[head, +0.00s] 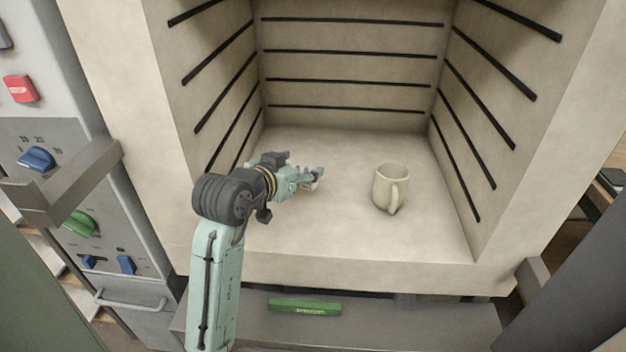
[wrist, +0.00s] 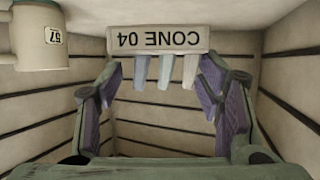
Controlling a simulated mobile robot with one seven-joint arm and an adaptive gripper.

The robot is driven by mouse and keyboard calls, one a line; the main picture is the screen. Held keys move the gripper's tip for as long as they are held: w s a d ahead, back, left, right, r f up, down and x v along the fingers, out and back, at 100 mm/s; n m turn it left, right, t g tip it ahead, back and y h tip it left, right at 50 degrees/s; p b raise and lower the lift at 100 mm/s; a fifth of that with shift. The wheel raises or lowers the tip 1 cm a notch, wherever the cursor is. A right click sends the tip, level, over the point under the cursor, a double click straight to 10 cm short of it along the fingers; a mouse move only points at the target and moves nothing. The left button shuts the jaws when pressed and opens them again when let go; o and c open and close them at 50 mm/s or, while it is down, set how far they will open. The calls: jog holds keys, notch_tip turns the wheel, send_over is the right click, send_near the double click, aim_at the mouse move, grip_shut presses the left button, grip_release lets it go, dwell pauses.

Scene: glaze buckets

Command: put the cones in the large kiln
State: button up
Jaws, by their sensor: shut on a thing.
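The cone pack (wrist: 158,41) is a pale bar marked "CONE 04" with 3 small cones (wrist: 164,72) in pale blue and off-white; it appears upside down in the wrist view. My gripper (wrist: 160,62) is shut on the bar, one finger at each end. In the head view my gripper (head: 316,177) is inside the large kiln (head: 350,240), low over the left-middle of its floor. Only a pale bit of the cone pack shows there, mostly hidden by the fingers. I cannot tell whether the bar touches the floor.
A cream mug (head: 388,187) stands on the kiln floor right of my gripper; its "57" label shows in the wrist view (wrist: 38,36). Dark grooved lines run along the kiln walls. A control panel (head: 50,160) is at left. The back floor is clear.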

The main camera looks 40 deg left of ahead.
aim_at(299, 186)
jog(key=shift+f, duration=2.8)
jog(key=shift+f, duration=0.2)
jog(key=o, duration=1.2)
jog(key=shift+r, duration=0.15)
jog(key=shift+r+p, duration=0.25)
jog(key=shift+p, duration=0.05)
jog(key=b+v, duration=0.3)
jog(key=v, duration=0.9)
jog(key=shift+f, duration=0.2)
